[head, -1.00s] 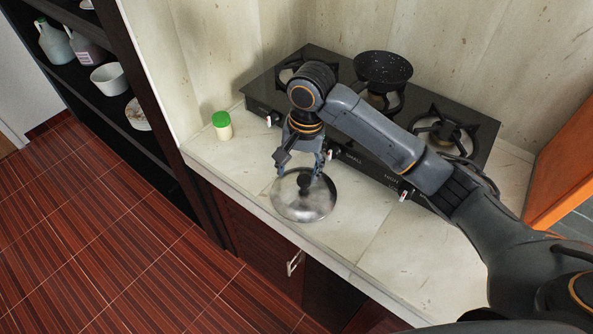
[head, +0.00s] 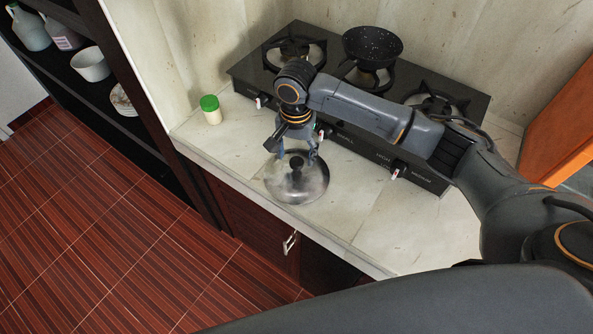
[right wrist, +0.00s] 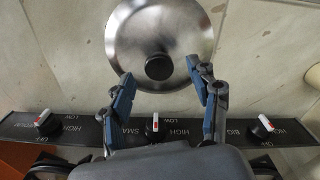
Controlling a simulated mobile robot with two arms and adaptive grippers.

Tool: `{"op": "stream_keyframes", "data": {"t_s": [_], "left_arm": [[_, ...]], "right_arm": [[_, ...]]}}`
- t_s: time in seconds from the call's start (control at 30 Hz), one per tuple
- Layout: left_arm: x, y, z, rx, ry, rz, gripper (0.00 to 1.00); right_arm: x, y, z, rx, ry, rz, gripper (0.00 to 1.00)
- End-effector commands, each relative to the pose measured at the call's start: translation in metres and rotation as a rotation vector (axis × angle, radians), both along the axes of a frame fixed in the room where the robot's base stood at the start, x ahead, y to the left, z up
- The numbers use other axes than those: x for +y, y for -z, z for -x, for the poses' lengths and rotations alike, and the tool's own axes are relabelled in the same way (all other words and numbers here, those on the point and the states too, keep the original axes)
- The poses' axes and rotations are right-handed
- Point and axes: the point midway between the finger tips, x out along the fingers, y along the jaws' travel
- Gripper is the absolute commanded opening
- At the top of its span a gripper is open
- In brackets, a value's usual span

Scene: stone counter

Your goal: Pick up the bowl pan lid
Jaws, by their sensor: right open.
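The bowl pan lid (head: 297,184) is a round silver metal lid with a black knob. It lies on the stone counter in front of the stove. My right gripper (head: 297,158) is open at the stove side of the lid, with its fingertips near the knob. In the right wrist view the lid (right wrist: 160,40) is beyond the open right gripper (right wrist: 158,84). The black knob (right wrist: 159,67) lies a little past the gap between the two blue-grey fingers. Nothing is between the fingers. My left gripper is not in view.
A black stove (head: 345,137) with red-tipped knobs runs behind the lid, and a speckled black pan (head: 372,45) sits on it. A green-capped jar (head: 210,109) stands to the left. The counter's front edge is close to the lid. Bare counter lies right of it.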

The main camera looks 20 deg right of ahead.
Motion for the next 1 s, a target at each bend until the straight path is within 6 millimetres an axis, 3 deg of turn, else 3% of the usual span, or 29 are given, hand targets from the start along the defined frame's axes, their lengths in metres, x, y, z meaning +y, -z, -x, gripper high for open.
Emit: {"op": "stream_keyframes", "data": {"t_s": [0.1, 0.23, 0.5, 0.57, 0.83, 1.0], "left_arm": [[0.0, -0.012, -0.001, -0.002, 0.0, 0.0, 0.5], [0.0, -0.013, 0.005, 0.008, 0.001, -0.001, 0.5], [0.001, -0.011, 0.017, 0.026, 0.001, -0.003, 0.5], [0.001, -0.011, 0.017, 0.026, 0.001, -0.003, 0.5], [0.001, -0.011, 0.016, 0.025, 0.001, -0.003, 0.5], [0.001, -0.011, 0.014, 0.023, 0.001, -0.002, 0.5]], "right_arm": [[-0.001, 0.017, 0.003, 0.005, 0.001, 0.003, 0.61], [-0.001, 0.034, 0.003, 0.002, 0.001, 0.002, 0.61], [0.0, 0.04, 0.003, 0.001, -0.001, 0.001, 0.61], [0.0, 0.04, 0.003, 0.001, -0.001, 0.001, 0.53], [0.0, 0.039, 0.002, 0.001, -0.001, 0.001, 0.0], [0.0, 0.039, 0.002, 0.001, 0.0, 0.001, 0.0]]}}
